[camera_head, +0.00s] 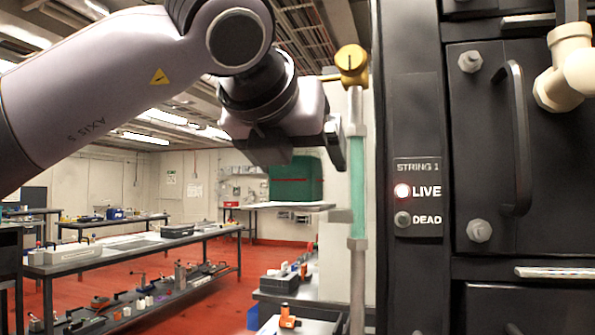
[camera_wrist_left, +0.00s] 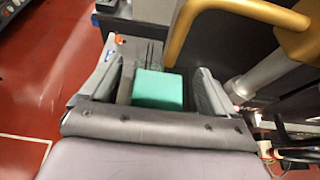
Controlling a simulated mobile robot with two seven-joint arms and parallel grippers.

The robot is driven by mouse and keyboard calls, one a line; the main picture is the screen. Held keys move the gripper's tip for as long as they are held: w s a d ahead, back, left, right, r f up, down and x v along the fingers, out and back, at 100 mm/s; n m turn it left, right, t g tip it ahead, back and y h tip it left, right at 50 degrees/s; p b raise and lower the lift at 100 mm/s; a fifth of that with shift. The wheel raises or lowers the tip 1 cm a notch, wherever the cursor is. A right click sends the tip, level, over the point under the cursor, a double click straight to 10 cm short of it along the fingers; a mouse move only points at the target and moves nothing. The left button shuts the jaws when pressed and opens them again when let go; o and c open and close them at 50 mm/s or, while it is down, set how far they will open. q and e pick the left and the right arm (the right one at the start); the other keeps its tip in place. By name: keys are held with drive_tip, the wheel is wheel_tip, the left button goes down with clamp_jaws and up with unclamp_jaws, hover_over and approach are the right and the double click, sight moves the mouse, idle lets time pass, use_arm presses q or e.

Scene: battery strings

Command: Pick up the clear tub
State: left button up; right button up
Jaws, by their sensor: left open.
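I cannot make out a clear tub in either view. My left gripper (camera_head: 300,150) hangs in the upper middle of the head view, left of the black cabinet. In the left wrist view its two fingers stand apart, with a teal-green block (camera_wrist_left: 158,90) showing between them. I cannot tell whether the block touches the fingers. A dark green box (camera_head: 308,181) shows just below and behind the gripper in the head view. My right gripper is in neither view.
The black cabinet (camera_head: 430,130) with a LIVE lamp fills the right. A brass valve (camera_head: 351,62) tops a vertical pipe with a teal sight tube (camera_head: 357,185) close beside the gripper. Benches (camera_head: 130,245) with tools stand at left. Red floor lies open between.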

use_arm(q)
drive_tip(key=shift+w+d+f, duration=0.1)
drive_tip(key=shift+w+f, duration=0.1)
drive_tip(key=shift+w, duration=0.25)
drive_tip(key=c, duration=1.1)
drive_tip(key=shift+c, duration=0.2)
